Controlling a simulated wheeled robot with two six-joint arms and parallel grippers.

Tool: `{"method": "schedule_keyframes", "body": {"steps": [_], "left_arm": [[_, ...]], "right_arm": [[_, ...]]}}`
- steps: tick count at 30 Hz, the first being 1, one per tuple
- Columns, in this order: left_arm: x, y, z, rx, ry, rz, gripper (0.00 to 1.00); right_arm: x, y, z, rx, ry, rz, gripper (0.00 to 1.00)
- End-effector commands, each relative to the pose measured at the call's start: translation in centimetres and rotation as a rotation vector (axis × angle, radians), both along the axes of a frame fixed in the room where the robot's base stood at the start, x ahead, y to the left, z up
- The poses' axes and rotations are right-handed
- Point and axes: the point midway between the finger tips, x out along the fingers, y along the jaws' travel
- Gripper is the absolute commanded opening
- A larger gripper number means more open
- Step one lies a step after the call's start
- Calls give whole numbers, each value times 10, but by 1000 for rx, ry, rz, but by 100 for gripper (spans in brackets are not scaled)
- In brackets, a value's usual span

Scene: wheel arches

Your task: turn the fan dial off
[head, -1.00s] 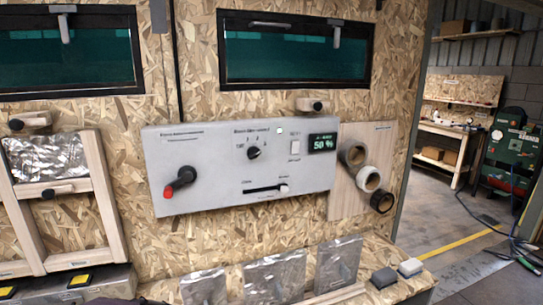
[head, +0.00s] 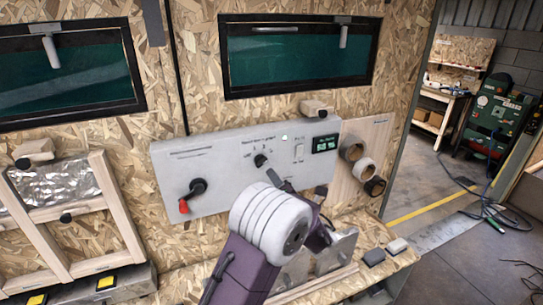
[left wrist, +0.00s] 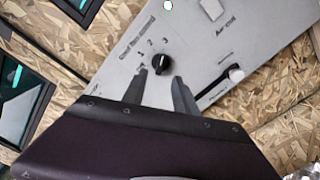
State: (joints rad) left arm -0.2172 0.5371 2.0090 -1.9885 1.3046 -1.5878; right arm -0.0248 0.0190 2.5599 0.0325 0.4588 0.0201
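The fan dial (head: 261,160) is a black knob on the grey panel (head: 225,150), with number marks around it. In the left wrist view the dial (left wrist: 161,64) sits just beyond and between my two fingertips. Its pointer setting is too small to tell for sure. My left gripper (head: 281,182) is open in front of the panel, its fingers (left wrist: 160,76) parted with nothing held. In the head view its wrist and arm hide the lower middle of the panel. My right gripper is not in view.
A red-tipped lever (head: 197,188) is left of the dial; a white switch (head: 299,152) and a display (head: 325,144) are right. A slider with a white knob (left wrist: 236,74) lies beside my fingers. Round sockets (head: 363,170) are further right. A wooden ledge (head: 345,284) runs below.

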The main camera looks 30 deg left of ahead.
Motion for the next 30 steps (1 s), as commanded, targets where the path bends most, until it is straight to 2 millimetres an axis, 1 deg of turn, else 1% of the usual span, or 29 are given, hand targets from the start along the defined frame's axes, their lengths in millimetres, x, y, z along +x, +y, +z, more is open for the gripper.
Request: {"method": "schedule_keyframes", "body": {"steps": [2, 4, 9, 15, 19, 26, 30], "left_arm": [[1, 3, -1, -1, 1, 2, 35], [7, 9, 1, -1, 1, 2, 35], [29, 37, 3, -2, 2, 5, 35], [51, 62, 2, -2, 1, 3, 35], [58, 69, -1, -2, 0, 1, 35], [59, 70, -2, -3, 0, 1, 35], [58, 70, -2, -3, 0, 1, 0]], "right_arm": [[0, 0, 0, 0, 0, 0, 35], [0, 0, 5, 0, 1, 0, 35], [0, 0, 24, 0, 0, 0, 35], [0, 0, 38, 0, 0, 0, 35], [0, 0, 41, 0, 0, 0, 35], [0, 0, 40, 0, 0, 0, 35], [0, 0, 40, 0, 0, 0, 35]]}}
